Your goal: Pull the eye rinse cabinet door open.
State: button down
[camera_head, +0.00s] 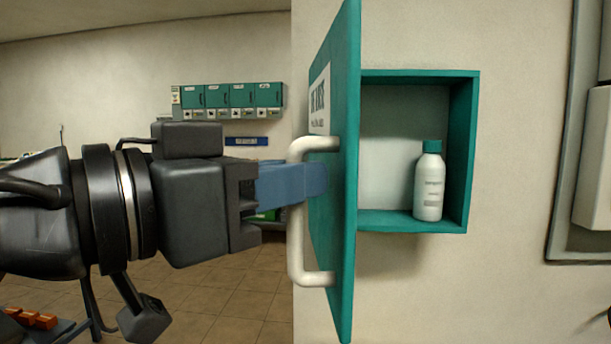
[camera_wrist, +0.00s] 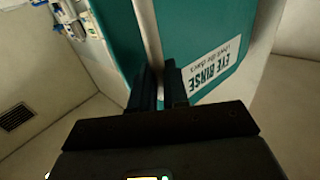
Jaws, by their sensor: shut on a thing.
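The eye rinse cabinet (camera_head: 473,150) is a green box on the wall. Its green door (camera_head: 347,200) stands wide open, swung out from the wall and seen nearly edge-on. A white bottle with a green cap (camera_head: 429,185) stands inside at the right. The door's white bar handle (camera_head: 297,245) is on its outer face. My gripper (camera_head: 312,180), with blue fingers, is shut on the handle near its upper part. In the wrist view the dark fingers (camera_wrist: 160,85) close around the handle (camera_wrist: 148,30), beside the EYE RINSE label (camera_wrist: 212,65).
A row of green wall cabinets (camera_head: 230,97) hangs on the far wall at left, with a blue sign (camera_head: 246,141) below. A grey framed panel (camera_head: 565,130) is on the wall at right. Tiled floor (camera_head: 225,300) shows below my arm. Orange items (camera_head: 38,320) lie at lower left.

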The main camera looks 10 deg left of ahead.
jog(key=c, duration=1.1)
grip_release()
jog(key=shift+w+f, duration=0.3)
jog(key=shift+w, duration=0.2)
jog(key=shift+s, duration=0.1)
jog(key=shift+s, duration=0.1)
jog(key=b+v, duration=0.1)
jog(key=v, duration=0.6)
jog(key=shift+s+a, duration=0.25)
